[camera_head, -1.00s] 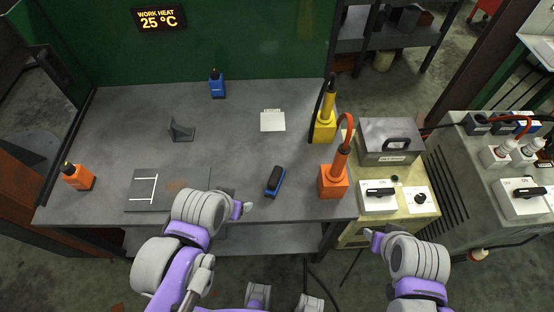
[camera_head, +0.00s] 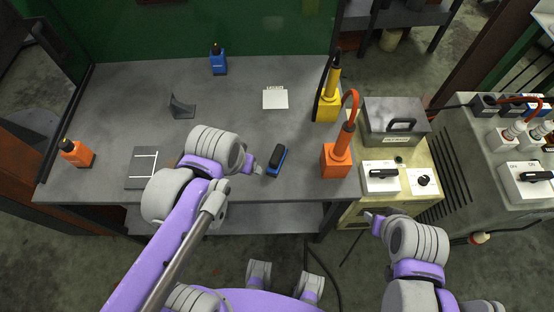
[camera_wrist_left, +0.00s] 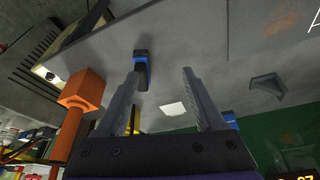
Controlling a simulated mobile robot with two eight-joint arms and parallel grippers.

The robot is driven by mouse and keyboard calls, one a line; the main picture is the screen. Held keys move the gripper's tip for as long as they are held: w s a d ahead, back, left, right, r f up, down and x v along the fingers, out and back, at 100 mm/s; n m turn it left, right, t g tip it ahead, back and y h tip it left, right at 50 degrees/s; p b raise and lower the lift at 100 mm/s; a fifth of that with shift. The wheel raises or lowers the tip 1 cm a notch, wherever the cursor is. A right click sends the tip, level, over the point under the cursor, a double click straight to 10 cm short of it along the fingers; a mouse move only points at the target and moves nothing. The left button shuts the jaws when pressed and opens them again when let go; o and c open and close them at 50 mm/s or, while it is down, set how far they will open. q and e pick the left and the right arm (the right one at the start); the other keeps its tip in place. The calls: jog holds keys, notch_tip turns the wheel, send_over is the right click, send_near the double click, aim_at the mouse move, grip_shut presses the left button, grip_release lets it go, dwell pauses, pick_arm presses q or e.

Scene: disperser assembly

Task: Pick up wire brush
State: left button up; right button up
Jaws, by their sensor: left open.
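The wire brush, a blue block with a black top (camera_head: 277,160), lies on the grey workbench (camera_head: 225,125) near its front edge. In the left wrist view the brush (camera_wrist_left: 141,62) shows beyond the fingertips, close to the left-hand finger in the picture. My left gripper (camera_head: 257,168) is just left of the brush; in the wrist view its two fingers (camera_wrist_left: 161,72) stand apart with nothing held. My right gripper (camera_head: 370,217) is off the bench, below the control box, and its finger state is unclear.
An orange soldering-type tool in a holder (camera_head: 336,160) and a yellow one (camera_head: 327,106) stand right of the brush. A white card (camera_head: 275,99), grey bracket (camera_head: 182,106), blue bottle (camera_head: 218,64) and orange bottle (camera_head: 78,154) are on the bench. The bench centre is clear.

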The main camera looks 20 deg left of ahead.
aim_at(277, 153)
pick_arm(q)
jog(key=w+d+g+b, duration=0.4)
jog(key=w+d, duration=0.1)
jog(key=w, duration=0.5)
jog(key=shift+m, duration=0.4)
jog(key=f, duration=0.3)
jog(key=f+b, duration=0.1)
jog(key=f, duration=0.3)
jog(key=w+f, duration=0.1)
jog(key=f, duration=0.2)
jog(key=shift+d+f+b, duration=0.15)
jog(key=shift+f+b, duration=0.05)
jog(key=shift+b, duration=0.1)
grip_shut()
